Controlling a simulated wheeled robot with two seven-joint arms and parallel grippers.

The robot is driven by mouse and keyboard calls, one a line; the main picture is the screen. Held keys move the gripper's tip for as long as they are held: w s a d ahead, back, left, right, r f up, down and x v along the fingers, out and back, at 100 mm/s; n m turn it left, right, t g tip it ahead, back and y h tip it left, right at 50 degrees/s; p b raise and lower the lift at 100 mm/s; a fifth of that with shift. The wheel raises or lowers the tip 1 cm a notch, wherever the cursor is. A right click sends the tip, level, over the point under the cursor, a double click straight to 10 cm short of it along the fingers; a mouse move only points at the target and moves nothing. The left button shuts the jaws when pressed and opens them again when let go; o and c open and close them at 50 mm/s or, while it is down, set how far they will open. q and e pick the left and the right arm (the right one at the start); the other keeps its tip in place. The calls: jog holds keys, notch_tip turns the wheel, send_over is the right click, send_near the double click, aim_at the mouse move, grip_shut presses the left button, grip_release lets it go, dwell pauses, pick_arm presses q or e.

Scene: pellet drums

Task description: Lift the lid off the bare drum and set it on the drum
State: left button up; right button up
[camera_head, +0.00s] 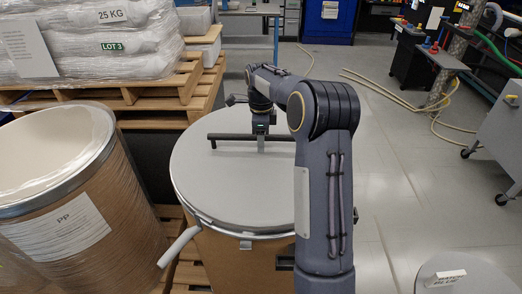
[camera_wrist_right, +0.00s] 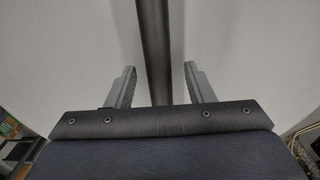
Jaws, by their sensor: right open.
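A round grey lid (camera_head: 225,185) lies flat on a brown drum (camera_head: 240,262) in the middle of the head view. A dark bar handle (camera_head: 226,137) crosses the lid. My right gripper (camera_head: 261,146) points down at the handle, and my forearm hides the lid's right side. In the wrist view, the open fingers (camera_wrist_right: 159,72) stand on either side of the handle (camera_wrist_right: 153,40), with gaps to both. A second brown drum (camera_head: 62,235), labelled PP, stands at the left. It has a metal rim and no lid on its pale top. My left gripper is not in view.
Wrapped white sacks (camera_head: 105,40) sit on a wooden pallet (camera_head: 150,95) behind the drums. A pale lever (camera_head: 180,246) sticks out from the middle drum's front left. A grey round top (camera_head: 468,274) with a white block is at the lower right.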

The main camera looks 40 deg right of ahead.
jog(key=shift+c, duration=0.5)
grip_shut()
dwell(0.8)
jog(key=shift+r, duration=0.1)
